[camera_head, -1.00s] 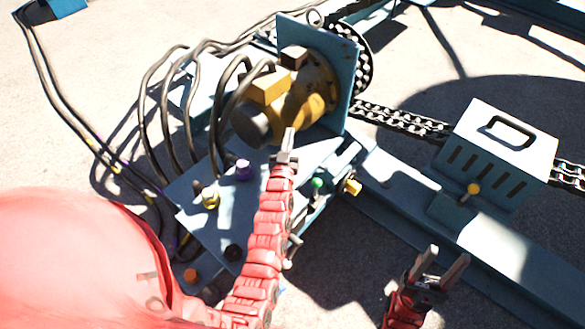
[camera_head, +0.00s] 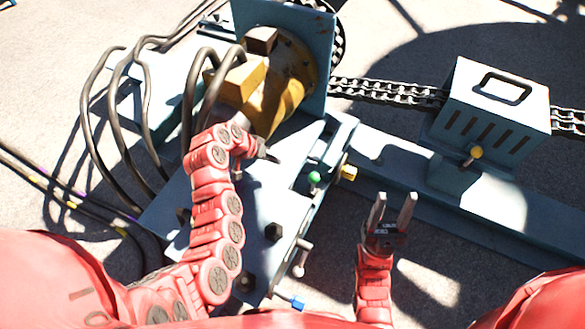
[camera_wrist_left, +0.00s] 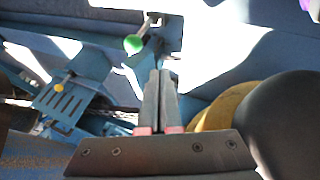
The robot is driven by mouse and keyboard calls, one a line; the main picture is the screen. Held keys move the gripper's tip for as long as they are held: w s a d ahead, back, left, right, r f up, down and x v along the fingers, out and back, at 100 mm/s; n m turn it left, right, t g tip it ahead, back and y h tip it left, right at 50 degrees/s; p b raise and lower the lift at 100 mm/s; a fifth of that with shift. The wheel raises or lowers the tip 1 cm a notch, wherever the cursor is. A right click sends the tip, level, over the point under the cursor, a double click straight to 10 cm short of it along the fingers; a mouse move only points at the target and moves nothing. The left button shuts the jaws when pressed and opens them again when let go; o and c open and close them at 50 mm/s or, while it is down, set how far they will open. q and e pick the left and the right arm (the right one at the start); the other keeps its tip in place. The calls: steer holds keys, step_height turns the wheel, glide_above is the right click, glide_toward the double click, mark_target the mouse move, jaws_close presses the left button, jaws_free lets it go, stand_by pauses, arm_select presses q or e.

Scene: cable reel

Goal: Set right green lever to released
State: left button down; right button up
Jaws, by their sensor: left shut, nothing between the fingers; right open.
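A lever with a green ball knob (camera_head: 314,178) stands at the right edge of the blue-grey plate (camera_head: 262,205). It also shows in the left wrist view (camera_wrist_left: 133,44), just beyond and slightly left of the fingertips. My left gripper (camera_head: 270,156) is shut and empty above the plate, left of the green knob and apart from it. Its closed fingers (camera_wrist_left: 160,76) point toward the lever in the wrist view. My right gripper (camera_head: 393,208) is open and empty, to the right of and below the green knob. Only one green knob is visible.
The yellow motor (camera_head: 262,85) with thick black cables stands behind my left gripper. A yellow fitting (camera_head: 348,172) sits right of the green knob. A vented box with a handle (camera_head: 493,105) and a chain (camera_head: 385,90) lie farther right. Small knobs and bolts stand on the plate.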

arm_select(q)
steer(key=shift+s, duration=0.15)
steer(key=w+d+f, duration=0.2)
steer(key=d+f, duration=0.7)
stand_by(0.7)
